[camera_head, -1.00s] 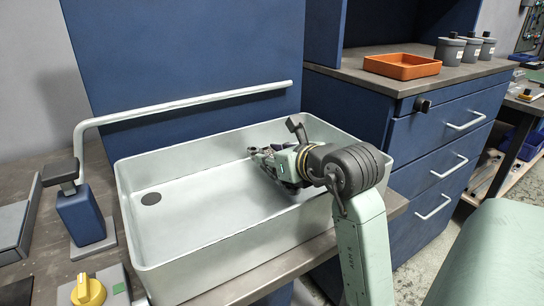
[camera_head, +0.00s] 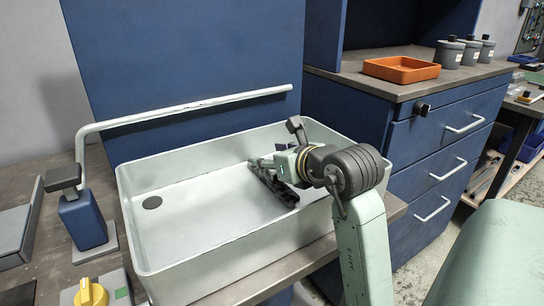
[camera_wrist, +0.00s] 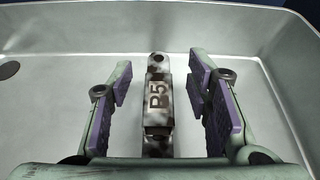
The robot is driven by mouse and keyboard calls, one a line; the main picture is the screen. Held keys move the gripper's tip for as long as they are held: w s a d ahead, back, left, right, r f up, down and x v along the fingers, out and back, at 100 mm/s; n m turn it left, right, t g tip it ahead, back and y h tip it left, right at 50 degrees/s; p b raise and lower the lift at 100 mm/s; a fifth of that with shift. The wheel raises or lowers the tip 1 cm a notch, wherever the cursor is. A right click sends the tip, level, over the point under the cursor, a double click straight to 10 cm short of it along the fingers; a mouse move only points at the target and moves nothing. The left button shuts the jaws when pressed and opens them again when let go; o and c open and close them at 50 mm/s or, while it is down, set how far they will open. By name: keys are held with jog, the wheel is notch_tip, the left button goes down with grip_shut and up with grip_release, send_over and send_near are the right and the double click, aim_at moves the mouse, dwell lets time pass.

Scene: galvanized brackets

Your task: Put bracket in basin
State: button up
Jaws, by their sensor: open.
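The bracket (camera_head: 270,183) is a dark, mottled metal strip inside the pale basin (camera_head: 180,262), toward its right side. My gripper (camera_head: 280,161) is over the right part of the basin, just above the bracket. In the wrist view my gripper (camera_wrist: 160,75) is open, with purple pads on both sides of the bracket and a gap at each side. Whether the bracket lies flat on the basin floor is hard to tell.
A pale rail (camera_head: 190,107) runs behind the basin, and a blue tap-like stand (camera_head: 82,217) is at its left. A yellow knob (camera_head: 91,293) is at the front left. An orange tray (camera_head: 401,69) and grey pots stand on the right counter. The basin's left part is clear.

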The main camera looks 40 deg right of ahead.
jog(key=b+v, duration=0.3)
jog(key=v, duration=0.9)
